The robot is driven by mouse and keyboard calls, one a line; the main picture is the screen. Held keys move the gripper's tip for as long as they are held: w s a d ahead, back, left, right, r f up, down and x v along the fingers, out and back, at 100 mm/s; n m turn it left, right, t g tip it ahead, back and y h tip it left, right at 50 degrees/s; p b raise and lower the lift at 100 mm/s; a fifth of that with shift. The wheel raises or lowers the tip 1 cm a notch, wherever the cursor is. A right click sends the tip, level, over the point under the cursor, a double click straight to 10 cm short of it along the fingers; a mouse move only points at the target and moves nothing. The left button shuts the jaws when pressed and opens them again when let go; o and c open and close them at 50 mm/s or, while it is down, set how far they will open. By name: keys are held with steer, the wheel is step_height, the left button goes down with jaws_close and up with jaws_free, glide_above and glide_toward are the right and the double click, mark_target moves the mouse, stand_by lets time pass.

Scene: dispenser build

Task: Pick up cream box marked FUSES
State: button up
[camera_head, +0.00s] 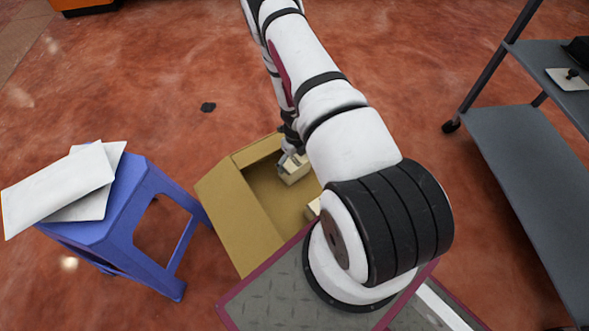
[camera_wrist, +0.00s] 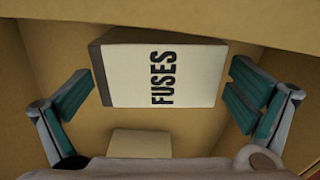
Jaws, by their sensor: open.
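The cream box marked FUSES (camera_wrist: 135,75) lies inside a cardboard box, its lettered face toward the wrist camera. In the head view, a cream box (camera_head: 294,170) shows at my gripper (camera_head: 290,158), in the cardboard box (camera_head: 238,222). My gripper also shows in the wrist view (camera_wrist: 160,95), open, with one finger on each side of the FUSES box. Gaps show between both fingers and the box in that view. The fingertips are largely hidden in the head view.
A second, plain cream box (camera_wrist: 140,143) lies below the FUSES box in the wrist view. The cardboard walls stand close around the gripper. A blue stool (camera_head: 125,205) with white sheets (camera_head: 62,188) stands at left. A grey shelf cart (camera_head: 530,160) stands at right.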

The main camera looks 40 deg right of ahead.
step_height(320, 180, down, 5)
steer(key=b, duration=0.2)
steer(key=shift+a+b, duration=0.1)
steer(key=shift+b, duration=0.2)
steer(key=shift+c, duration=0.2)
steer(key=c, duration=1)
